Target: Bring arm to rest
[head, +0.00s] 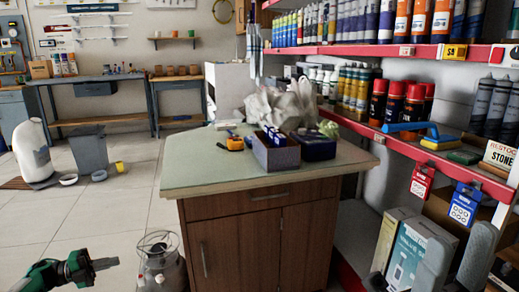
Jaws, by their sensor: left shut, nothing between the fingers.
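My left gripper (104,264) comes in at the bottom left, low over the tiled floor. Its fingers are together and nothing shows between them. It is to the left of the wooden cabinet and apart from it. The rest of the right arm is out of view.
A wooden cabinet (255,235) stands in the middle, with boxes and a crumpled bag on top. A metal canister (160,262) stands on the floor between it and my left gripper. Red-edged shelves (345,122) line the right. A grey bin (89,150) stands farther back.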

